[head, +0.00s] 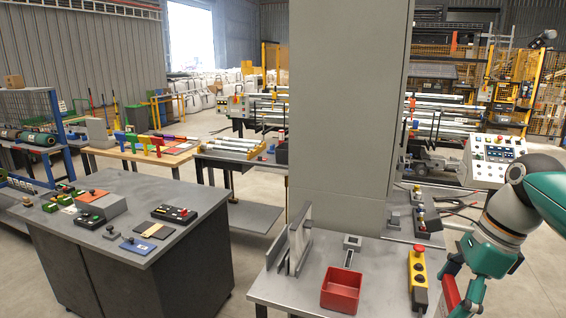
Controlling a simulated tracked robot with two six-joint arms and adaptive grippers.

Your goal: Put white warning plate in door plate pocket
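A pale, thin upright plate (299,247) stands in a grey slotted rack (281,252) on the near grey table; it may be the white warning plate, but no marking is readable. The tall grey cabinet (345,110) rises behind this table. I cannot make out a plate pocket on its door. My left gripper is not in view.
The near table (300,288) also bears a red tray (342,290), a yellow control box with a red button (418,268) and a small grey fixture (351,246). A dark workbench (120,255) with several devices stands at the left. Floor shows between them.

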